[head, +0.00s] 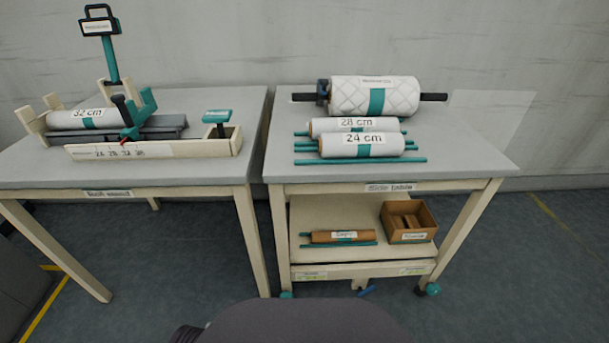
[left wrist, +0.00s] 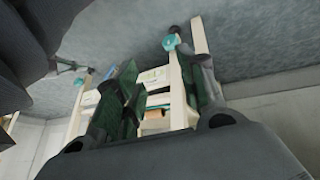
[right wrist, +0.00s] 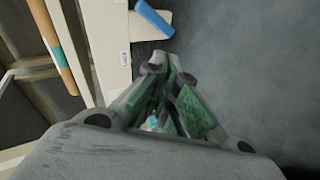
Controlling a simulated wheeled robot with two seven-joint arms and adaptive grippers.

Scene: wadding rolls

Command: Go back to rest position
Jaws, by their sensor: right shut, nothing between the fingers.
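My left gripper (left wrist: 158,62) shows in the left wrist view with its two green-padded fingers spread apart and nothing seen between them. Parts of a pale table frame appear beyond it. My right gripper (right wrist: 170,75) shows in the right wrist view with its fingers together and empty, near pale framework over the dark floor. Neither gripper shows in the head view. A white roll marked 32 cm (head: 88,118) lies in the wooden stand on the left table. Rolls marked 28 cm (head: 345,125) and 24 cm (head: 345,151) lie on the right table.
A large quilted roll (head: 350,96) lies behind them on the right table (head: 460,160). The lower shelf holds a brown roll (head: 322,237) and a wooden box (head: 428,217). A blue object (right wrist: 152,20) is near my right gripper. Open floor (head: 520,270) lies right.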

